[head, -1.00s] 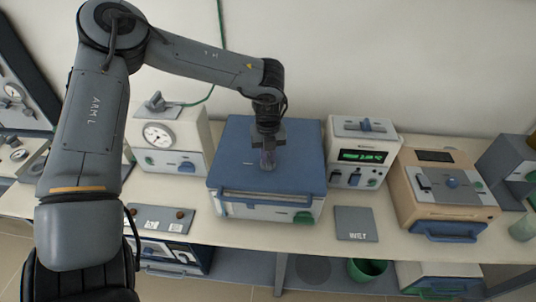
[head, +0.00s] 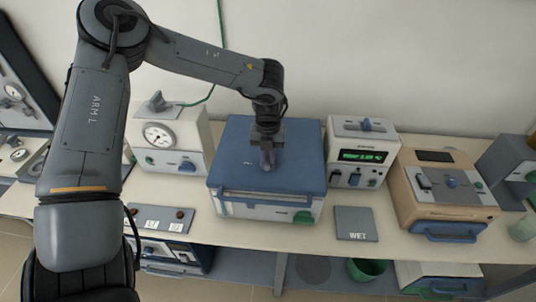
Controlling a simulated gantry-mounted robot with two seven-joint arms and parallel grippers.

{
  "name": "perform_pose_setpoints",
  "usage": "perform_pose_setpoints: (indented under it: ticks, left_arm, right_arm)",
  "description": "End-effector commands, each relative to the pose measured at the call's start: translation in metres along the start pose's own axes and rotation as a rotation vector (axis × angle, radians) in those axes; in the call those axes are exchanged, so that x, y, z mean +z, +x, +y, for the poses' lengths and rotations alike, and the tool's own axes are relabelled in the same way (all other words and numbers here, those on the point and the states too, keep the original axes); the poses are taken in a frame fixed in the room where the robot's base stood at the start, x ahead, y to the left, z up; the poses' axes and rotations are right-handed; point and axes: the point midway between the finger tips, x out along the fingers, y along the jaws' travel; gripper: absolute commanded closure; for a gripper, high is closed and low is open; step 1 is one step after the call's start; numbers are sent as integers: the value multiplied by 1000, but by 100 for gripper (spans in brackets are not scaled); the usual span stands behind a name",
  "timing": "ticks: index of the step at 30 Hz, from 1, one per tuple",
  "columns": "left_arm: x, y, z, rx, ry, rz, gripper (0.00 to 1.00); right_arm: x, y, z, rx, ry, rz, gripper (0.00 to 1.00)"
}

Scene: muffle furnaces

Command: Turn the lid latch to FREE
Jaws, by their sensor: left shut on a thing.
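A white furnace box with a blue lid (head: 235,165) stands in the middle of the bench. My left gripper (head: 267,164) points down onto the top of the lid, right of its middle, and is shut on the lid latch. The latch is mostly hidden between the fingers, so its setting cannot be read. Small pale lettering shows on the lid to the left of the gripper. My right gripper is not in view.
A gauge unit (head: 168,140) stands to the left and a unit with a green display (head: 362,152) to the right. A beige furnace (head: 445,188) is further right. A flat plate marked WET (head: 355,224) lies in front.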

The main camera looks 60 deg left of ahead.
Motion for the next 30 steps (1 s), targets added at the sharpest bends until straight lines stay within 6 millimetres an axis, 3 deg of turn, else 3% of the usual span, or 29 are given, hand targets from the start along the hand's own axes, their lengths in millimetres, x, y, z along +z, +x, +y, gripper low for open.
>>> perform_pose_setpoints:
  ticks: [1,5,17,30]
  left_arm:
    - [0,-1,0,-1,3,1,80]
    - [0,0,0,0,2,0,60]
    - [0,-6,0,-1,1,-1,58]
    - [1,-73,-1,-2,0,-3,58]
  right_arm:
    - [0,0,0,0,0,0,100]
    - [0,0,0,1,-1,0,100]
    - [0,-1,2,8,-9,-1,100]
    - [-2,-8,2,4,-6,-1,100]
